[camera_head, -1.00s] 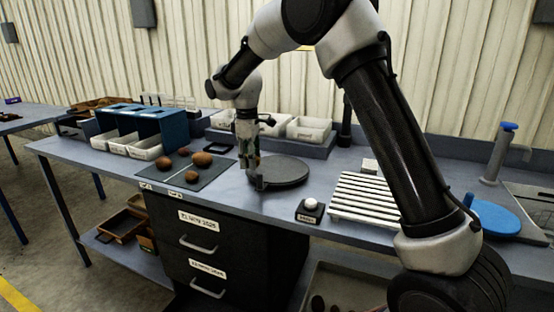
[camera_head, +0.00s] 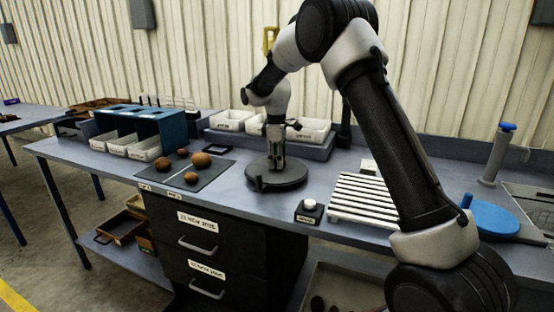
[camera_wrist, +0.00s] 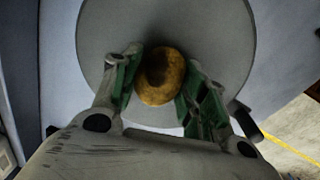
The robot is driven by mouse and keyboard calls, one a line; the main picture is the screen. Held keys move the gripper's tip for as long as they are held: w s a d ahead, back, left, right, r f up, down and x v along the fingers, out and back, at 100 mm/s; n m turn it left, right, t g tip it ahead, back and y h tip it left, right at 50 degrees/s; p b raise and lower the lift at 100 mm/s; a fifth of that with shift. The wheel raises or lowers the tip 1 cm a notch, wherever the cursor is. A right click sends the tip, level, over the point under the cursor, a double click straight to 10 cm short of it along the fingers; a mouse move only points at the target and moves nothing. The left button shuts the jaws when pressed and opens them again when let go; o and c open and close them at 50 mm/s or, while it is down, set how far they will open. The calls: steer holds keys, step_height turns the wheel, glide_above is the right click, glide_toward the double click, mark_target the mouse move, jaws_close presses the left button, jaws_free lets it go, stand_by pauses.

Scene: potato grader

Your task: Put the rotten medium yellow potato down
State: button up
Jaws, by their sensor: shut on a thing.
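The yellow potato (camera_wrist: 158,89) with a large dark rotten patch is between the green-padded fingers of my gripper (camera_wrist: 160,85) in the wrist view. My gripper is shut on it. Behind it in that view is a round grey plate (camera_wrist: 215,45). In the head view my gripper (camera_head: 276,167) points down over the dark round plate (camera_head: 292,181) on the bench. The potato is hard to make out there, and I cannot tell whether it touches the plate.
Several potatoes (camera_head: 201,159) lie on a dark mat (camera_head: 215,171) to the left. White bins (camera_head: 232,120) stand behind on a raised shelf. A push button (camera_head: 310,205) and a white slatted rack (camera_head: 364,197) are to the right.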

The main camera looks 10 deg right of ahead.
steer(key=o, duration=1)
steer(key=shift+f, duration=0.1)
steer(key=shift+o, duration=0.2)
step_height(320, 180, up, 12)
steer(key=s, duration=0.1)
steer(key=s+d+r+m, duration=0.4)
steer(key=s+d+r, duration=0.3)
steer(key=s, duration=0.4)
steer(key=s+d+r+m+t, duration=0.1)
steer(key=s+d+m, duration=0.2)
steer(key=s, duration=0.8)
steer(key=s+d+r+m+t, duration=0.1)
steer(key=s+d+m, duration=0.2)
steer(key=s, duration=0.8)
steer(key=s+d+f+m+t, duration=0.1)
steer(key=s+f+m, duration=0.2)
steer(key=s+f, duration=0.3)
steer(key=s, duration=0.4)
steer(key=shift+d, duration=0.4)
